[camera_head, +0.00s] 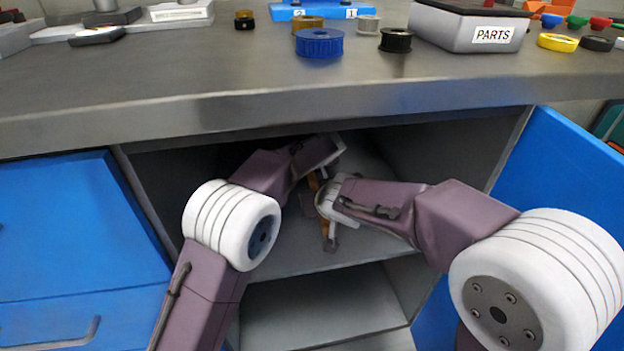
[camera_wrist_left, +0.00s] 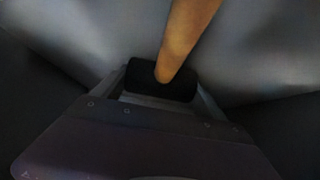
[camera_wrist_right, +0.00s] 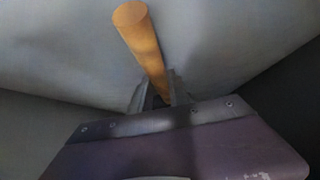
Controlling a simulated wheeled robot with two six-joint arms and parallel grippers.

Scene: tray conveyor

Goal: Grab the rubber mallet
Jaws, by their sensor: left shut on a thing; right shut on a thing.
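The rubber mallet has a wooden handle and a black head. It is inside the open cabinet, mostly hidden by my arms in the head view, where a bit of handle (camera_head: 313,182) shows. In the left wrist view the black mallet head (camera_wrist_left: 150,84) lies between the fingers of my left gripper (camera_wrist_left: 160,88), with the handle running away upward. My left gripper is shut on the head. In the right wrist view my right gripper (camera_wrist_right: 156,95) is shut on the handle (camera_wrist_right: 142,42), whose round end points up and away.
The cabinet shelf (camera_head: 290,255) surrounds both grippers, with the worktop edge (camera_head: 250,115) close above. An open blue door (camera_head: 560,175) stands on the right; a blue drawer front (camera_head: 75,240) is on the left. A lower shelf (camera_head: 315,305) is empty. A PARTS box (camera_head: 465,30) sits on the worktop.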

